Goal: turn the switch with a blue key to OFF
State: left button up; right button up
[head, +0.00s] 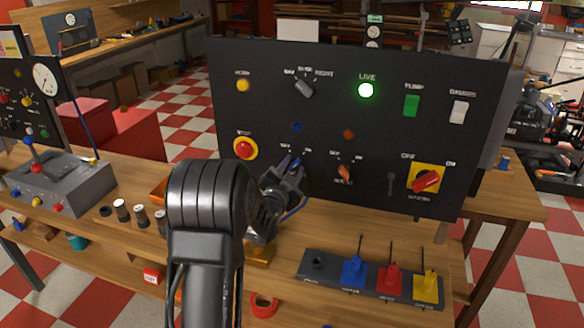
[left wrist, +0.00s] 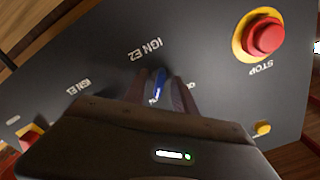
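A switch with a blue key sits low in the middle of the upright black panel (head: 330,225). In the left wrist view the blue key (left wrist: 158,84) stands out from the panel beside the upside-down label IGN E2. My left gripper (head: 294,165) is at this switch. In the left wrist view its two fingers (left wrist: 159,92) stand either side of the key, with what looks like a small gap; contact is hard to judge. In the head view the gripper covers most of the switch, and its exact setting is hidden. My right gripper is not in view.
A red STOP button (head: 245,148) is left of the gripper; a switch with an orange key (head: 344,172) is close on its right. A red rotary handle (head: 425,181) is farther right. A green lamp (head: 366,90) glows above. Colored levers stand on a strip (head: 335,272) below.

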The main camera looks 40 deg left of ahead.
pick_arm(q)
jog(key=shift+c, duration=0.5)
grip_shut()
jog(key=shift+f+n+b, duration=0.15)
jog(key=shift+n+b, duration=0.35)
jog(key=shift+b, duration=0.5)
jog(key=shift+d+n+b, duration=0.2)
jog(key=shift+n+b, duration=7.4)
jog(key=shift+b, duration=4.25)
jog(key=shift+o, duration=0.5)
grip_release()
